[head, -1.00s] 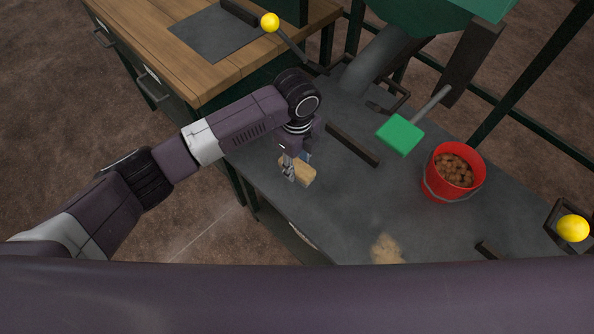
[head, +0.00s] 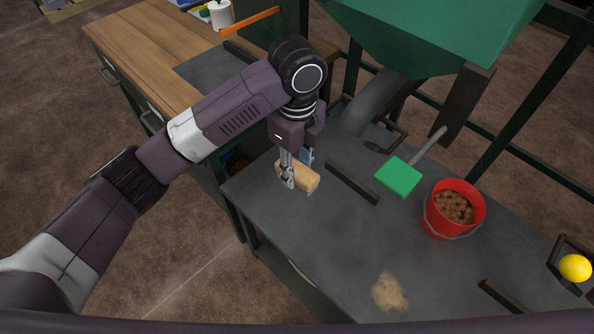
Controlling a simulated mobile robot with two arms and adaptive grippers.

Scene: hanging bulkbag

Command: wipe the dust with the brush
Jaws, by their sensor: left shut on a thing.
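My left gripper (head: 290,172) is shut on the brush (head: 304,178), a block with a tan, wood-coloured body. It holds the brush over the left part of the dark grey table (head: 300,230). Whether the brush touches the table is hard to tell, and its bristles cannot be made out. The dust (head: 390,291) is a pale tan patch on the table near its front edge, to the right of and nearer than the brush. My right gripper is not in view.
A red bucket (head: 436,218) of brown lumps stands on the right. A green-headed tool (head: 399,178) is behind it to the left. Dark bars (head: 352,181) lie on the table, and a yellow ball (head: 575,268) is at far right. A green hopper (head: 430,30) hangs above the back.

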